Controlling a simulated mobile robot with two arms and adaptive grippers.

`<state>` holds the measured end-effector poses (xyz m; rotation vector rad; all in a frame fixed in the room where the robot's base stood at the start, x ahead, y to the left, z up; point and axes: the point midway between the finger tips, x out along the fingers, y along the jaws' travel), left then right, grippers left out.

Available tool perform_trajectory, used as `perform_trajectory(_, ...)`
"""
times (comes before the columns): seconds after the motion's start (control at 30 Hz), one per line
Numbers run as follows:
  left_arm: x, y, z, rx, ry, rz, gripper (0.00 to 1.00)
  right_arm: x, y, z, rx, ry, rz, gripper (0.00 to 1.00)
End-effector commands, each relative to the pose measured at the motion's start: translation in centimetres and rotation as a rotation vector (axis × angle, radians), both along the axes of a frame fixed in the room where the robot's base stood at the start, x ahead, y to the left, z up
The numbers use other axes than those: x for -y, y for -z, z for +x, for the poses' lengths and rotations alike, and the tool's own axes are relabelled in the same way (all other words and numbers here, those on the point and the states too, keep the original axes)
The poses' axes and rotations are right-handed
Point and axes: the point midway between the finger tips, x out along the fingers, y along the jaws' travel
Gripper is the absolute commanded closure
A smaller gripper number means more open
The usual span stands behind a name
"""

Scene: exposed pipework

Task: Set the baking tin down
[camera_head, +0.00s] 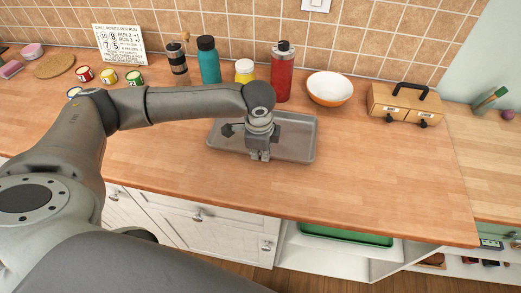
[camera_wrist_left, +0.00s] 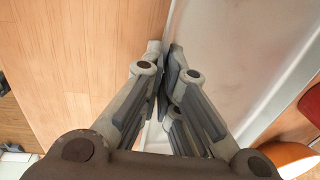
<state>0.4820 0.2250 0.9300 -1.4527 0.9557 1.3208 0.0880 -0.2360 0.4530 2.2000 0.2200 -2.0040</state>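The baking tin (camera_head: 298,146) is a grey, shallow rectangular tray in the middle of the wooden worktop. It looks flat and level at the worktop; I cannot tell whether a small gap lies under it. My left gripper (camera_head: 262,156) points down at the tin's near side. In the left wrist view, the fingers (camera_wrist_left: 166,55) are nearly together with the tin's rim between them, and the tin (camera_wrist_left: 228,45) spreads to the right. The fingertips partly hide the gripped rim. My right gripper is not in view.
Behind the tin stand a teal bottle (camera_head: 208,60), a yellow jar (camera_head: 245,71), a red flask (camera_head: 282,72) and an orange-and-white bowl (camera_head: 330,89). A wooden box (camera_head: 405,103) stands further right. The worktop (camera_head: 390,180) is clear to the right and front.

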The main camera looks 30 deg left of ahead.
Motion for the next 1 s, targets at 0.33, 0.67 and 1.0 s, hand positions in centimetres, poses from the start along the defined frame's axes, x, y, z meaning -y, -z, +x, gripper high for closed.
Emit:
perform_trajectory(0.33, 0.0, 0.0, 0.0, -0.001, 0.000, 0.000, 0.73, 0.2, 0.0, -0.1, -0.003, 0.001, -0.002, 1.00)
perform_trajectory(0.67, 0.1, -1.8, -0.1, 0.002, 0.000, -0.001, 0.73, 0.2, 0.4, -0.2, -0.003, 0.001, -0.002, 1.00)
perform_trajectory(1.0, 0.4, -9.0, -1.0, 0.003, -0.001, -0.001, 0.73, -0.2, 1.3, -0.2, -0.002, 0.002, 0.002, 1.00)
